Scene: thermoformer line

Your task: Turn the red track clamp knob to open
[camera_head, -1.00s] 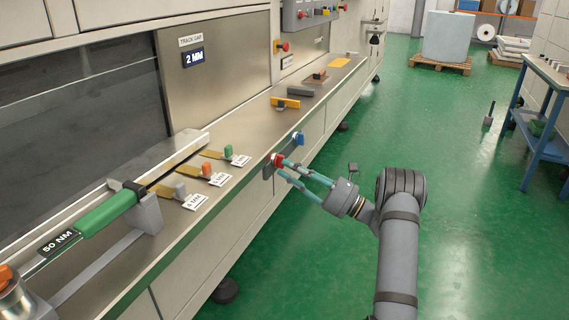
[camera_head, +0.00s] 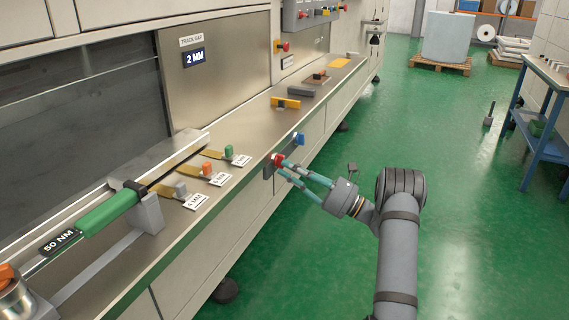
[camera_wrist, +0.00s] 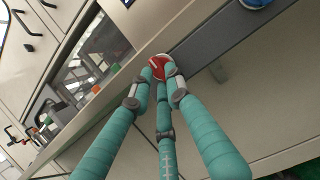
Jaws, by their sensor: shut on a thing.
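The red track clamp knob (camera_head: 278,160) sits on a dark plate on the front face of the machine, just below the bench edge. My gripper (camera_head: 285,165) reaches it from the right, and its teal fingers are shut on the knob. In the wrist view the red knob (camera_wrist: 159,66), with a pale bar across its face, lies between the fingertips (camera_wrist: 161,75). The fingers hide part of its rim. A display on the machine, labelled TRACK GAP (camera_head: 193,58), reads 2 MM.
A blue knob (camera_head: 298,139) is on the same plate, close behind the red one. On the bench are tagged gauges with grey, orange (camera_head: 207,168) and green tabs, and a green-handled torque wrench (camera_head: 108,213) marked 50 NM.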

